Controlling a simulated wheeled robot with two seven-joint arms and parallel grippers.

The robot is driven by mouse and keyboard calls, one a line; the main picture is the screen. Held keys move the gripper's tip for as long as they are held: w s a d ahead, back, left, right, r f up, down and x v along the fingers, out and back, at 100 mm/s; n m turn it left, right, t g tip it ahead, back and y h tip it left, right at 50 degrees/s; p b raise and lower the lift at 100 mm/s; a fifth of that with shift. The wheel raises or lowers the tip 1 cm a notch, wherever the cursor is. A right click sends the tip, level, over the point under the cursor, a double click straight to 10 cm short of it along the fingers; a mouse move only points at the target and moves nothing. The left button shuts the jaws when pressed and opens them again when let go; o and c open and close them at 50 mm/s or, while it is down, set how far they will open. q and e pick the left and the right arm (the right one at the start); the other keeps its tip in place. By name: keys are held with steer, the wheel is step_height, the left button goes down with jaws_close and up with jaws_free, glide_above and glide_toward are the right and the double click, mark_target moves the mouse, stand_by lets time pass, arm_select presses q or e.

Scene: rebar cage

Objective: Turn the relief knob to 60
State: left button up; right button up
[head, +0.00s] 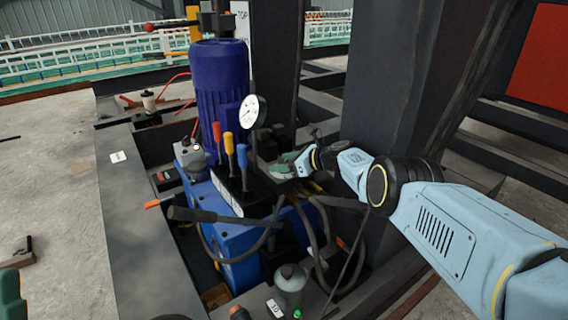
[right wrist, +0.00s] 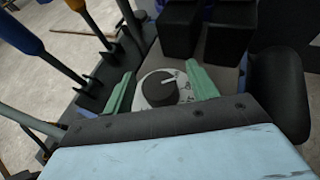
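The relief knob (right wrist: 160,88) is a dark round knob on a pale dial plate with marks. A light pointer on the knob points toward the upper right, but I cannot read the number there. My right gripper (right wrist: 160,87) is open, with one green finger on each side of the dial. Gaps show between the fingers and the knob. In the head view the right gripper (head: 284,168) is at the hydraulic unit, right of the levers, and the knob cannot be made out there.
A white pressure gauge (head: 249,110) stands above three levers with red, orange and blue grips (head: 230,143). A blue motor (head: 220,85) rises behind them. Black hoses (head: 312,235) loop below, and a dark steel column (head: 385,80) stands close behind my right arm. Black blocks (right wrist: 205,32) sit beyond the dial.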

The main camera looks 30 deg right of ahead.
mark_target(284, 162)
arm_select(q)
steer(key=shift+w, duration=0.1)
arm_select(e)
steer(key=shift+r+p, duration=0.95)
steer(key=shift+p, duration=0.05)
step_height(284, 162, up, 2)
steer(key=shift+r+p, duration=0.25)
steer(key=shift+p, duration=0.95)
arm_select(q)
steer(key=w+f+g+y+p, duration=0.2)
steer(key=w+f+g+y, duration=0.2)
steer(key=f+g, duration=0.9)
arm_select(e)
step_height(284, 162, up, 2)
steer(key=shift+r+p, duration=0.75)
steer(key=shift+r, duration=0.1)
steer(key=shift+r+p, duration=0.9)
arm_select(q)
steer(key=s+a+f+g+y, duration=0.3)
steer(key=s+a+f+g, duration=0.3)
steer(key=s+f+g, duration=0.3)
steer(key=shift+s+f+n, duration=0.4)
steer(key=shift+s+f, duration=0.2)
steer(key=shift+f, duration=0.25)
